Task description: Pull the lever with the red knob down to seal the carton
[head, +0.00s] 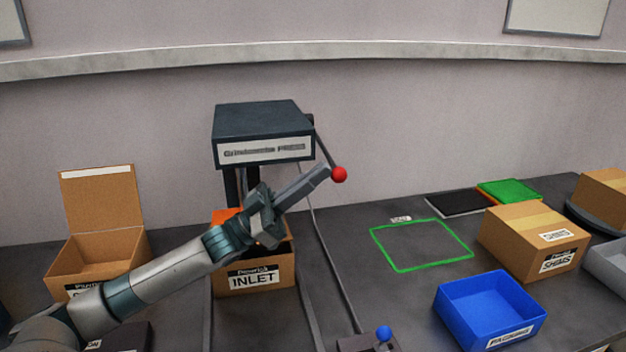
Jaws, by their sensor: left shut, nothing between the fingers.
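The red knob (339,174) sits at the end of a thin dark lever (323,148) that slopes down to the right from the press (262,134). The press is a dark box with a white label on its front. Under it stands a carton (255,278) labelled INLET, partly hidden by my left gripper. My left gripper (326,172) is shut and empty. Its fingertips reach up to the right, close beside the red knob; I cannot tell whether they touch it. My right gripper is not in view.
An open carton (103,251) stands at the left. A blue bin (490,312), a taped carton (534,242) and a green outlined square (421,245) are on the right. A blue knob (383,333) is at the front.

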